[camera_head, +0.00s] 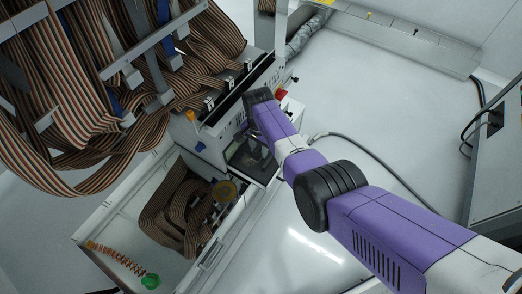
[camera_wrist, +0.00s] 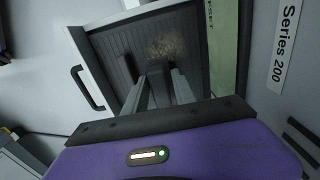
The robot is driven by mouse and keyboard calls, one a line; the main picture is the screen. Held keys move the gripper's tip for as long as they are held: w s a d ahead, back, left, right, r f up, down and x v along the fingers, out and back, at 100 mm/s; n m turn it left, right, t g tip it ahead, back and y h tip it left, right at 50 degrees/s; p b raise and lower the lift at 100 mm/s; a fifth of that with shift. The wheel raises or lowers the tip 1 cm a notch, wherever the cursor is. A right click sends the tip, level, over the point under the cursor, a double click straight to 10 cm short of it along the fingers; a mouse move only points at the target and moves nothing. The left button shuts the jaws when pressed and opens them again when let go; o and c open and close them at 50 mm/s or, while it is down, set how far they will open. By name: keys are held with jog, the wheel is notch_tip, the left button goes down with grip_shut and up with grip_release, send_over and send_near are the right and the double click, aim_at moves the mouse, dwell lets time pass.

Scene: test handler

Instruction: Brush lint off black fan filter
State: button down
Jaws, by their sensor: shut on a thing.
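The black fan filter (camera_wrist: 118,48) is a dark ribbed panel in a pale frame in the wrist view. A tan, speckled lint patch (camera_wrist: 166,47) lies on its upper middle. A dark panel on the machine front, apparently the filter (camera_head: 246,158), shows beside my arm in the head view. My gripper (camera_wrist: 160,82) points at the filter in the wrist view, its fingers shut on a dark, narrow thing (camera_wrist: 158,92), likely the brush. The held thing's far end is just below the lint; I cannot tell whether it touches. The fingers are not clear in the head view.
A black handle (camera_wrist: 87,88) stands left of the filter. A pale green strip (camera_wrist: 223,45) and a "Series 200" label (camera_wrist: 285,45) are to its right. Striped ribbon cables (camera_head: 75,120) hang at the left. An open drawer (camera_head: 125,215) lies below. White floor (camera_head: 390,110) is clear.

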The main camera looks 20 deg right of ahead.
jog(key=shift+s+a+f, duration=0.1)
jog(key=shift+s+a, duration=0.05)
jog(key=shift+s+d+p, duration=0.45)
jog(key=shift+s+p, duration=0.2)
jog(key=shift+p, duration=0.5)
jog(key=shift+s+d, duration=0.1)
jog(key=shift+d, duration=0.15)
jog(key=shift+s+d+p, duration=0.15)
jog(key=shift+d+p, duration=0.05)
jog(key=shift+p, duration=0.15)
jog(key=c, duration=1.4)
grip_release()
